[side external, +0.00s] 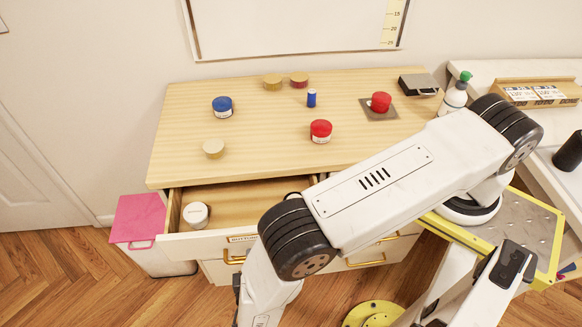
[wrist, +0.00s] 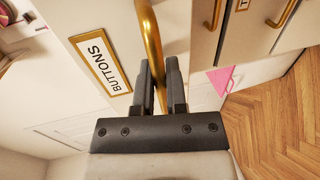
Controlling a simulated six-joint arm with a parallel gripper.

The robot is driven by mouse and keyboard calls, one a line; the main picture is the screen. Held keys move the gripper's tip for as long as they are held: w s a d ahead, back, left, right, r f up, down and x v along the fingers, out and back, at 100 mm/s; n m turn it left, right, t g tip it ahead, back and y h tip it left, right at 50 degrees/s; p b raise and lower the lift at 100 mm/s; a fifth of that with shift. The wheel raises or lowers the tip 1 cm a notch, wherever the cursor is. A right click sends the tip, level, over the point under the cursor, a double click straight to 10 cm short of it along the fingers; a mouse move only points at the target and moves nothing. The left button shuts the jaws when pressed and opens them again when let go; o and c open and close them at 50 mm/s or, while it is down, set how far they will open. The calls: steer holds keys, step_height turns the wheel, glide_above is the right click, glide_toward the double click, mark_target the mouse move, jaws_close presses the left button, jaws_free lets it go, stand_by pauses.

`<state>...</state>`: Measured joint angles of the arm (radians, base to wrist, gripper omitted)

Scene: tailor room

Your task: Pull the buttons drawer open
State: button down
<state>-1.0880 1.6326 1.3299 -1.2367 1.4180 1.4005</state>
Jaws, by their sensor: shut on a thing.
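The buttons drawer shows in the side view as a pale front (side external: 190,246) below the wooden top, pulled out so that its inside is visible. A white round jar (side external: 196,214) stands inside it at the left. In the wrist view its label (wrist: 101,66) reads BUTTONS, beside a curved gold handle (wrist: 150,38). My gripper (wrist: 159,75) is shut on this handle, with one finger on each side of it. In the side view my arm hides the gripper, the handle and the right part of the drawer.
Several small jars and spools, including a blue one (side external: 222,106) and a red one (side external: 321,130), stand on the wooden top (side external: 270,155). A pink-lidded bin (side external: 142,219) stands left of the drawer. Lower drawers with gold handles (side external: 365,262) are shut. Floor in front is clear.

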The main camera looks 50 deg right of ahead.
mark_target(249, 222)
steer(key=shift+a, duration=0.1)
steer(key=c, duration=0.7)
jaws_free()
steer(key=shift+w, duration=0.1)
steer(key=r+x, duration=0.1)
steer(key=x, duration=0.3)
steer(key=r+x, duration=0.1)
steer(key=x, duration=0.4)
steer(key=r+x, duration=0.1)
steer(key=x, duration=0.4)
steer(key=shift+w+d, duration=0.15)
steer(key=shift+d, duration=0.25)
steer(key=shift+v, duration=0.9)
steer(key=v, duration=0.6)
steer(key=shift+a+r, duration=0.1)
step_height(249, 222, up, 28)
